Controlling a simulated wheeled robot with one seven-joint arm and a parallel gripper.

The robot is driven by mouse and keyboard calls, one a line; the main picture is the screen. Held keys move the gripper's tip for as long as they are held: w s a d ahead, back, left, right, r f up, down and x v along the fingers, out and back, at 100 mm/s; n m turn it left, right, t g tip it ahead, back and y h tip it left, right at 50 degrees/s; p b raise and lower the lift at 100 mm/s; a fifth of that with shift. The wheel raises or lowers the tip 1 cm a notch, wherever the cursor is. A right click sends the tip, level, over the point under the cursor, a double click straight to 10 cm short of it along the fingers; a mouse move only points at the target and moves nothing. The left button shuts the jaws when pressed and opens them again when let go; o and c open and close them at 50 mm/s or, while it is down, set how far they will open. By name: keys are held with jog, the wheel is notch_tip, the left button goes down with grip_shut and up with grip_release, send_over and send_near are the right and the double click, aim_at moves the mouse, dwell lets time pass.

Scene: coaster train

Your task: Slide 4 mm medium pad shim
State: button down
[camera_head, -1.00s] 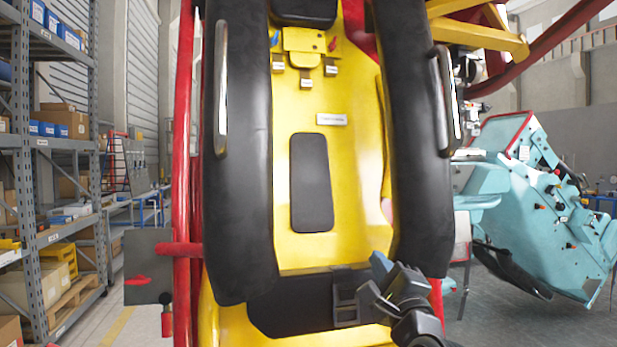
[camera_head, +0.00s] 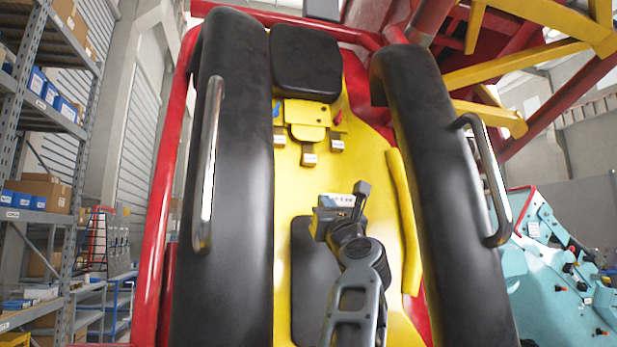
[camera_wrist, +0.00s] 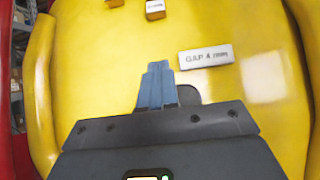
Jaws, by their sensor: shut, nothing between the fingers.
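My gripper (camera_wrist: 158,68) is shut and empty, its blue fingers together over the yellow seat shell (camera_wrist: 110,65). In the head view my gripper (camera_head: 322,208) is in front of the upper part of the dark back pad (camera_head: 305,250) and partly covers it. A white label (camera_wrist: 206,57), which seems to read "CLIP 4 mm", lies to the right of the fingertips; my gripper partly hides it in the head view. Three small labelled tabs (camera_head: 309,158) hang below a yellow bracket (camera_head: 306,115). I cannot tell which piece is the 4 mm medium shim.
Thick black restraints with metal handles flank the seat at left (camera_head: 222,190) and right (camera_head: 440,180). A black headrest (camera_head: 307,62) is above the bracket. Red and yellow beams (camera_head: 520,65) cross at upper right.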

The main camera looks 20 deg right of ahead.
jog(key=p, duration=0.2)
send_near(310, 165)
jog(key=w, duration=0.4)
jog(key=shift+w+f, duration=0.35)
notch_tip(310, 165, up, 3)
jog(key=shift+w+f+p, duration=0.15)
jog(key=shift+f+p, duration=0.05)
jog(key=shift+p, duration=0.55)
jog(key=shift+w+r, duration=0.15)
jog(key=shift+r, duration=0.4)
jog(key=shift+r, duration=0.1)
